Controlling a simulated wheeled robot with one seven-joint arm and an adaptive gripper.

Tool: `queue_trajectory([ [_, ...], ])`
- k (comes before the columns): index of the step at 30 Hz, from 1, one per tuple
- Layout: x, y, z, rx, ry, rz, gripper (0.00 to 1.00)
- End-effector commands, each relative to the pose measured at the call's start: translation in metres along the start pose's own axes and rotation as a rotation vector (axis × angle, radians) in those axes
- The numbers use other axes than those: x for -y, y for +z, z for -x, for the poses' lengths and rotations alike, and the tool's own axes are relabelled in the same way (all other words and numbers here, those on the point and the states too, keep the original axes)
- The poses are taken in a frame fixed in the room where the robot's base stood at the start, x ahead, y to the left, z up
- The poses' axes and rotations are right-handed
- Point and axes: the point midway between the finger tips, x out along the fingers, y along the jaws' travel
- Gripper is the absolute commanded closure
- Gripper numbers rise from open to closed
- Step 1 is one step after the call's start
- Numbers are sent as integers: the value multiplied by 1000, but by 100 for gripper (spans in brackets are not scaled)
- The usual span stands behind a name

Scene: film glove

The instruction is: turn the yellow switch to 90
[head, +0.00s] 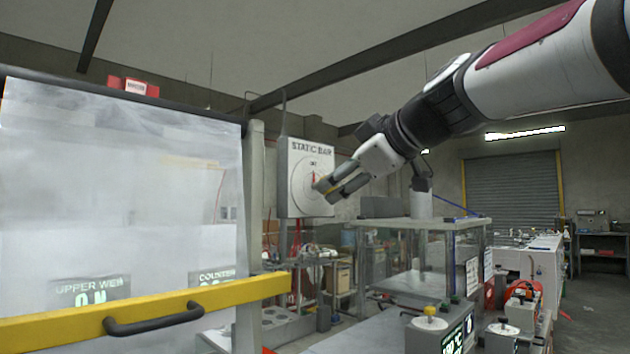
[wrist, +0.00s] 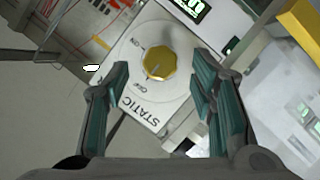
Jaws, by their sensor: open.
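The yellow switch (wrist: 160,62) is a faceted knob on a round white dial of a white box (head: 297,205) labelled STATIC BAR. In the wrist view, an ON mark and an OFF mark show beside the knob, and a thin line on it seems to point toward OFF. My gripper (head: 328,190) is open in front of the dial, its fingers pointing at it. In the wrist view, the fingers stand on either side of the knob, apart from it; I cannot tell the remaining distance. In the head view the fingers partly cover the dial.
A clear panel with a yellow bar and black handle (head: 153,318) stands at the left. Machine frames and a glass-sided case (head: 432,255) stand below and right of the box. Another yellow knob (head: 429,311) tops a grey unit in front. Open floor shows at the far right.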

Motion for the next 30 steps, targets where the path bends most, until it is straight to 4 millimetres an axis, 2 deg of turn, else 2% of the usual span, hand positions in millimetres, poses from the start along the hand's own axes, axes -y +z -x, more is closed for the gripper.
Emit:
queue_trajectory([
  [3, 0, 0, -20, 0, -2, -4, 49],
  [9, 0, 0, -40, 0, 0, -2, 49],
  [20, 0, 0, -46, 0, 1, 0, 49],
  [23, 0, 0, -46, 0, 1, 0, 67],
  [27, 0, 0, -46, 0, 1, -1, 98],
  [30, 0, 0, -46, 0, 0, -1, 98],
])
